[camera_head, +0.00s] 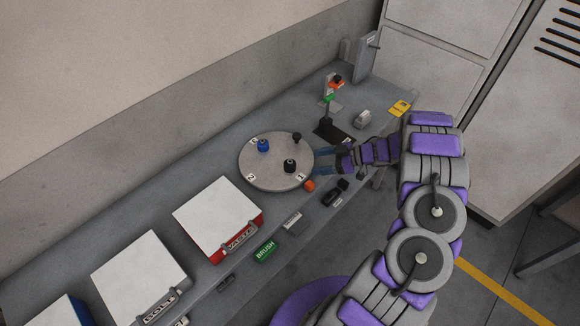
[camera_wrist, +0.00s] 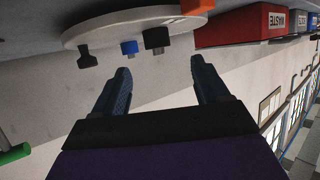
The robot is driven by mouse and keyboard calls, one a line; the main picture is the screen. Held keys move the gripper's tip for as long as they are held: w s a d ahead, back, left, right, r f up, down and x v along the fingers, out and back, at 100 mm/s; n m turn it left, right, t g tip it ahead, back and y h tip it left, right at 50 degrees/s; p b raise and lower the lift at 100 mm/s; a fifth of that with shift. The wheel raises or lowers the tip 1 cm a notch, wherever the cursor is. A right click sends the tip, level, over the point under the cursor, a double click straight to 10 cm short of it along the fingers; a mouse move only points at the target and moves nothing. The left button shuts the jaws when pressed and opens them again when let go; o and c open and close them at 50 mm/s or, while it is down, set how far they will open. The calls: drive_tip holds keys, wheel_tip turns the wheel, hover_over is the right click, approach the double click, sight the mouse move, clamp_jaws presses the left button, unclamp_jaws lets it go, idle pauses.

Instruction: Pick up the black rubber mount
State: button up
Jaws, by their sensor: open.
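A round pale turntable (camera_head: 262,178) carries two black pieces and a blue one; it also shows in the wrist view (camera_wrist: 100,28). The wider black piece (camera_head: 290,165) sits near the front right; it appears blocky in the wrist view (camera_wrist: 156,39). The smaller black piece (camera_head: 297,138) is near the back right edge and looks knob-like in the wrist view (camera_wrist: 87,58). I cannot tell for certain which is the rubber mount. My gripper (camera_head: 318,162) is open and empty at the turntable's right edge, its blue fingers (camera_wrist: 160,67) pointing toward the pieces, apart from them.
The blue piece (camera_head: 263,145) stands at the turntable's back. An orange block (camera_head: 309,186) is by its front right edge. A red WASTE bin (camera_head: 215,215) stands left. A stand with green and orange parts (camera_head: 329,98) is behind my gripper, near the wall.

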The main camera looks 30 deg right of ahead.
sight(295, 164)
drive_tip(key=x, duration=0.6)
drive_tip(key=shift+a+r+b, duration=0.1)
drive_tip(key=shift+a+b, duration=0.15)
drive_tip(key=shift+b, duration=0.05)
drive_tip(key=x, duration=0.3)
drive_tip(key=b+x, duration=0.1)
drive_tip(key=x, duration=0.1)
drive_tip(key=shift+w+d, duration=0.35)
drive_tip(key=shift+a, duration=0.2)
drive_tip(key=c, duration=1.1)
